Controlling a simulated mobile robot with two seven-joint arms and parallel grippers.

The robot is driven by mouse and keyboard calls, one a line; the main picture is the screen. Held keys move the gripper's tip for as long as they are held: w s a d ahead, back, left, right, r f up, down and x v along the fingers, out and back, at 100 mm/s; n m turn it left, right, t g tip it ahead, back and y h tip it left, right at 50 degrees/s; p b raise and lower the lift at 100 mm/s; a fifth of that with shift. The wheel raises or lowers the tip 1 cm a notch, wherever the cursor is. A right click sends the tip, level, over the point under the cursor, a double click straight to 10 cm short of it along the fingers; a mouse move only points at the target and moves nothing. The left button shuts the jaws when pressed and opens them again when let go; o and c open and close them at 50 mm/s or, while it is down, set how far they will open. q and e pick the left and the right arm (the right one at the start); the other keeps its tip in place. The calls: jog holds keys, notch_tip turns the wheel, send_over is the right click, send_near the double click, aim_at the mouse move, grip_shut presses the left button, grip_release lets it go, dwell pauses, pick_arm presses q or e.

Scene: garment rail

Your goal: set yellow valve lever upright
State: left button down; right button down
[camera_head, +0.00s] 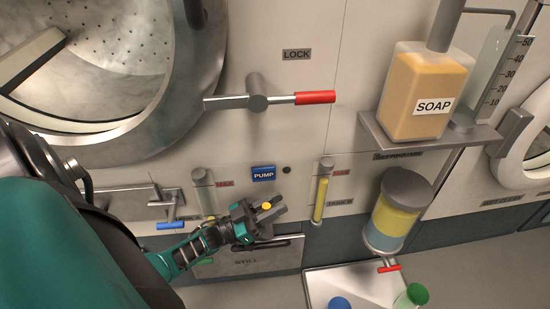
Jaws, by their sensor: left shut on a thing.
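The yellow valve lever (266,206) shows only as a small yellow end between the fingers of my left gripper (271,210). The gripper is shut on it, in front of the panel below the blue PUMP label and above the STILL drawer. The rest of the lever is hidden by the gripper, so I cannot tell its tilt. My right gripper is not in view.
A red-tipped lever (315,97) lies level under the LOCK label. A blue-tipped lever (171,225) is at the left. A soap container (425,95) stands on a shelf at the right. A tray (345,283) with bottles is below.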

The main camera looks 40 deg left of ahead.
pick_arm(q)
jog(key=c, duration=1)
grip_release()
